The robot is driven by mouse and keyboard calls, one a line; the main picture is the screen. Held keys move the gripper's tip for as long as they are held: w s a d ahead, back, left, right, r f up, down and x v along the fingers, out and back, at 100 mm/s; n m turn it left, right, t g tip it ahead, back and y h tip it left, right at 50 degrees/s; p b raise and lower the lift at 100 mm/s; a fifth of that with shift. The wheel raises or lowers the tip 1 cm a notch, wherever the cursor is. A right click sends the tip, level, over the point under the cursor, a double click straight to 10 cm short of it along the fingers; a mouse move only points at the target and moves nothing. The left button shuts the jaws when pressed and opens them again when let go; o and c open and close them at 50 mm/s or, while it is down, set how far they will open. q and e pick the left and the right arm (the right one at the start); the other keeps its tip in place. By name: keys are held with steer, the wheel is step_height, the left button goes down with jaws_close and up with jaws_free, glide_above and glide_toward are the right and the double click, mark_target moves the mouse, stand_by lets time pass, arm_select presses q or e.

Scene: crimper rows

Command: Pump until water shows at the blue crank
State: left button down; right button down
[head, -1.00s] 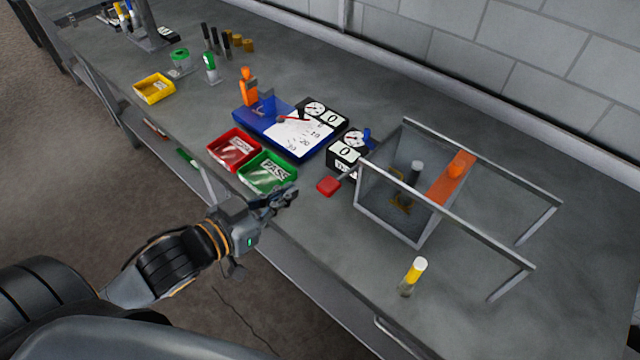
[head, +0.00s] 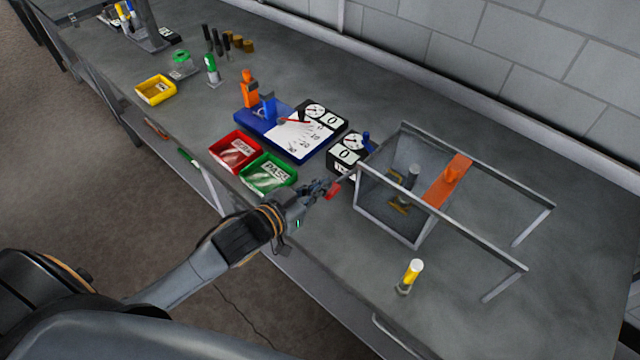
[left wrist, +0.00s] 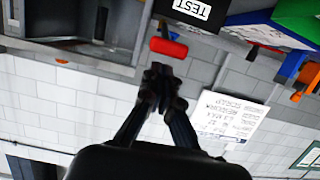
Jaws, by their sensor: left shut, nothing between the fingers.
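A red lever handle (head: 334,189) sticks out over the bench front beside the black gauge box (head: 345,155), which reads 0. It shows as a red bar in the left wrist view (left wrist: 168,47). A small blue crank (head: 367,138) is on the box's right side; I cannot make out water there. My left gripper (head: 326,187) is shut and empty, with its fingertips right at the handle. In the left wrist view the fingertips (left wrist: 160,72) point at the bar, just short of it or touching; I cannot tell which. My right gripper is not in view.
A metal-framed open tank (head: 390,222) with an orange crossbar (head: 448,182) stands right of the handle. A red tray (head: 235,152), a green tray (head: 268,175) and a blue board (head: 290,135) lie left.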

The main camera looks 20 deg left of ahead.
arm_select(q)
steer(key=shift+s+f, duration=0.1)
steer(key=shift+f, duration=0.3)
steer(key=f+t+b, duration=0.1)
steer(key=f+b, duration=0.1)
steer(key=b, duration=0.3)
steer(key=f+t+h+b, duration=0.1)
steer(key=f+t+b, duration=0.1)
steer(key=b, duration=0.4)
steer(key=s+f+t+b, duration=0.1)
steer(key=f+t+b, duration=0.1)
steer(key=f+b, duration=0.2)
steer(key=shift+a+f+h+b, duration=0.2)
steer(key=shift+h+b, duration=0.2)
steer(key=shift+b, duration=0.4)
steer(key=shift+f+t+b, duration=0.2)
steer(key=shift+t+b, duration=0.2)
steer(key=shift+b, duration=0.5)
